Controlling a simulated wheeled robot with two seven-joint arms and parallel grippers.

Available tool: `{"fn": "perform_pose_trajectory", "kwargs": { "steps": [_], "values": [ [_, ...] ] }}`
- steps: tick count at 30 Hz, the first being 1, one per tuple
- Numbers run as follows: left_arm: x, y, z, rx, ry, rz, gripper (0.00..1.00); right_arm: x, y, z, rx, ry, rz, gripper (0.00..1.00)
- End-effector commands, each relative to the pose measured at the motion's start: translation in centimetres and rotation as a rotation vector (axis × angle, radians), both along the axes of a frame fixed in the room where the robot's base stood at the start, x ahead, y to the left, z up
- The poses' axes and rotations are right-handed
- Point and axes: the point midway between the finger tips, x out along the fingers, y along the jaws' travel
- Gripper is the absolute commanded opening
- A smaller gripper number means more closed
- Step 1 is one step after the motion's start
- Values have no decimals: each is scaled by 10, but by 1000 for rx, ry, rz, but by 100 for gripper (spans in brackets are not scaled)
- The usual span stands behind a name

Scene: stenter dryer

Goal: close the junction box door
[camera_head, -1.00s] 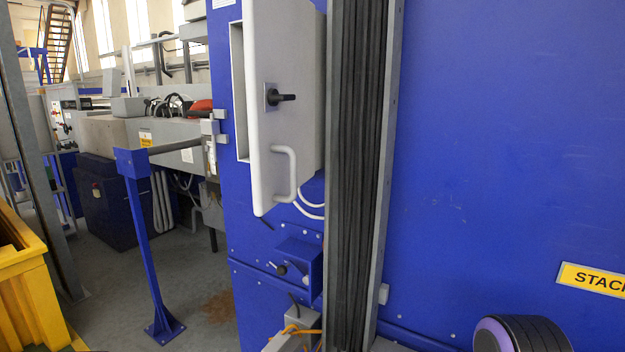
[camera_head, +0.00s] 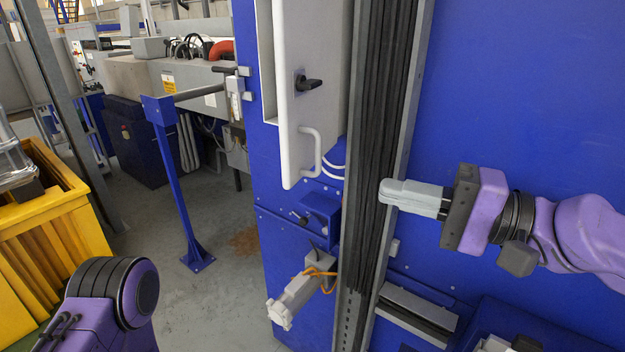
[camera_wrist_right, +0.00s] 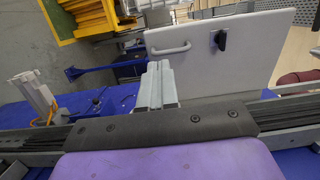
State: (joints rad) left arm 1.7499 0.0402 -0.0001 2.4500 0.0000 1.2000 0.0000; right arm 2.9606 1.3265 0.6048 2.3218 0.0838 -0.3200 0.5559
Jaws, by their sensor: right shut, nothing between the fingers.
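The junction box door (camera_head: 322,60) is a light grey panel, standing open from the blue machine and seen at a steep angle. It carries a black latch knob (camera_head: 308,83) and a white bar handle (camera_head: 312,152). My right gripper (camera_head: 384,191) is shut and empty, right of the handle and apart from it, in front of the dark bellows strip. In the right wrist view the gripper (camera_wrist_right: 157,70) points toward the door (camera_wrist_right: 265,60), with the handle (camera_wrist_right: 170,50) near its tips and the latch (camera_wrist_right: 220,40) to the right. My left gripper is not visible.
A vertical black bellows strip (camera_head: 377,120) runs right of the door. A yellow bin (camera_head: 45,225) and a blue post (camera_head: 178,190) stand left. Bare floor (camera_head: 215,285) lies between.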

Motion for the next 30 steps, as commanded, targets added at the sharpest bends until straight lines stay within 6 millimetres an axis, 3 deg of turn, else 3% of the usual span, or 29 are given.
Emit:
{"fn": "perform_pose_trajectory", "kwargs": {
  "steps": [1,9,11,21,30],
  "values": [
    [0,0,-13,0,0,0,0,2,5,-8,-7,0,-1,0],
    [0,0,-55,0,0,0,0,16,34,-11,-8,-2,-5,0],
    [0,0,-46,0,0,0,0,22,44,-3,-5,5,-3,0],
    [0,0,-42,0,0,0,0,48,100,-1,-1,4,-3,0],
    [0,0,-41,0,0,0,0,55,113,-1,0,1,-5,0]
  ]
}}
